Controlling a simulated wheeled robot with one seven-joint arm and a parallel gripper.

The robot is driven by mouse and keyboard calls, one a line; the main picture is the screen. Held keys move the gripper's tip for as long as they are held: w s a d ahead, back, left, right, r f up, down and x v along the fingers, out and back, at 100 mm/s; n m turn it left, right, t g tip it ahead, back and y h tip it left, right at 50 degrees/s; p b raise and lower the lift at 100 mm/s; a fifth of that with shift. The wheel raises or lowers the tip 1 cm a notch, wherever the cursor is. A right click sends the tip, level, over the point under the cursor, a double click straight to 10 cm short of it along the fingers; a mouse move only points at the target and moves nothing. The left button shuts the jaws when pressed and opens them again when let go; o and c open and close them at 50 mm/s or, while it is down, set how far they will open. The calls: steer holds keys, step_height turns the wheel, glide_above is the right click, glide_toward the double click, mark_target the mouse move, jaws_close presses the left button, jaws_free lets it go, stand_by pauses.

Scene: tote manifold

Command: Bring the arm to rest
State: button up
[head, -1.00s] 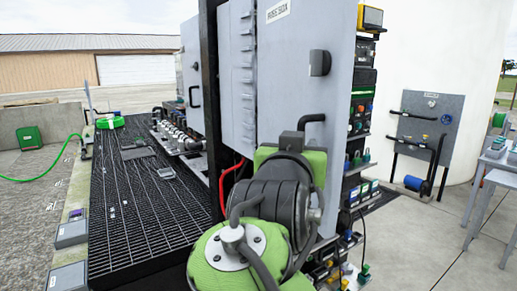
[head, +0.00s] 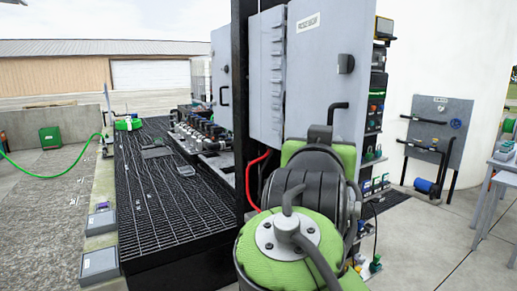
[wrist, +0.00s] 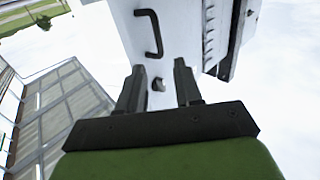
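My gripper (wrist: 157,90) shows in the wrist view with its two dark fingers spread apart and nothing between them. Beyond the fingers is the pale face of a cabinet (wrist: 180,40) with a black handle (wrist: 149,33). A small knob shows in the gap between the fingers, apart from them as far as I can tell. In the head view my green and black arm fills the lower middle, in front of the grey cabinet (head: 318,85). My gripper is hidden there.
A black grated platform (head: 165,215) lies left of the cabinet, with a row of fittings (head: 200,130) at its back. Grey boxes (head: 99,264) sit along its left edge. A panel with pipes (head: 437,125) stands at right, beside a grey table (head: 498,165). Concrete between them is clear.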

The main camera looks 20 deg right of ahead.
steer(key=s+a+f+n+g+y+p, duration=0.1)
steer(key=s+a+f+n+g+y, duration=0.1)
steer(key=s+f, duration=0.4)
steer(key=s+a+f+n+g+y+p, duration=0.1)
steer(key=s+a+f+g+y, duration=0.3)
steer(key=f, duration=0.8)
steer(key=s+a+f+n+g+y+p, duration=0.2)
steer(key=s+a+f+n+g+y, duration=0.1)
steer(key=s+f, duration=0.5)
step_height(320, 180, down, 2)
steer(key=shift+s+a+n+y, duration=0.35)
steer(key=shift+n+y, duration=0.25)
steer(key=shift+y, duration=0.2)
